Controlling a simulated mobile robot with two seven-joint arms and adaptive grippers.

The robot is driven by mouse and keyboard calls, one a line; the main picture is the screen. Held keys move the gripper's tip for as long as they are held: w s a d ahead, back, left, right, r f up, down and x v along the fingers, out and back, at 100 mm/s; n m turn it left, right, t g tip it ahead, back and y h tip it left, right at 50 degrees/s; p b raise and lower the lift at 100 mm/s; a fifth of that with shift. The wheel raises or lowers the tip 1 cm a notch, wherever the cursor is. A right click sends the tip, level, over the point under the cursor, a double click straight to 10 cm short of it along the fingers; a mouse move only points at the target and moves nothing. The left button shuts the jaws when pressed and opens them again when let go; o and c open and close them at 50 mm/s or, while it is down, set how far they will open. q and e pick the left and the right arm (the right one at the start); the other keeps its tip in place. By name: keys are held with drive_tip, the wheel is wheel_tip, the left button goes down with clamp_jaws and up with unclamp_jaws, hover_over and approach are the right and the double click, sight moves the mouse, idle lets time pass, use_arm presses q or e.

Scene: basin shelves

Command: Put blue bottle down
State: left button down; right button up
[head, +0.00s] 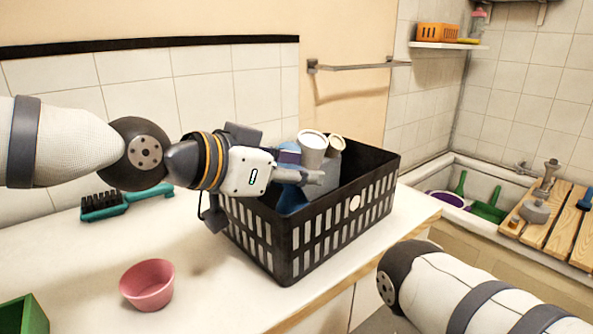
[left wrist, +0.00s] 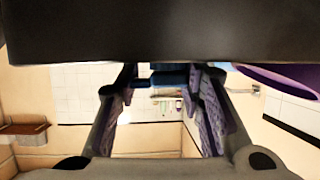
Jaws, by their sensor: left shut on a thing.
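The blue bottle (head: 290,197) is in the black basket (head: 290,268), partly hidden behind my left gripper and the basket's rim. My left gripper (head: 308,177) reaches in over the basket's left side and is shut on the bottle. In the left wrist view, a strip of blue (left wrist: 168,79) shows between the purple-padded fingers (left wrist: 165,100). The bottle's base is hidden, so I cannot tell if it touches the basket floor. My right arm enters at the lower right, its gripper out of view.
White containers (head: 312,148) stand close beside the bottle in the basket. A pink bowl (head: 148,286), a teal brush (head: 125,201) and a green box (head: 22,314) are on the counter to the left. A sink (head: 470,166) is at the right. The basket's right part looks free.

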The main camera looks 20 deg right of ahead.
use_arm(q)
drive_tip(key=c, duration=1.1)
unclamp_jaws()
drive_tip(key=shift+f, duration=0.15)
drive_tip(key=shift+r, duration=0.2)
drive_tip(key=v, duration=1.2)
drive_tip(key=shift+p, duration=0.35)
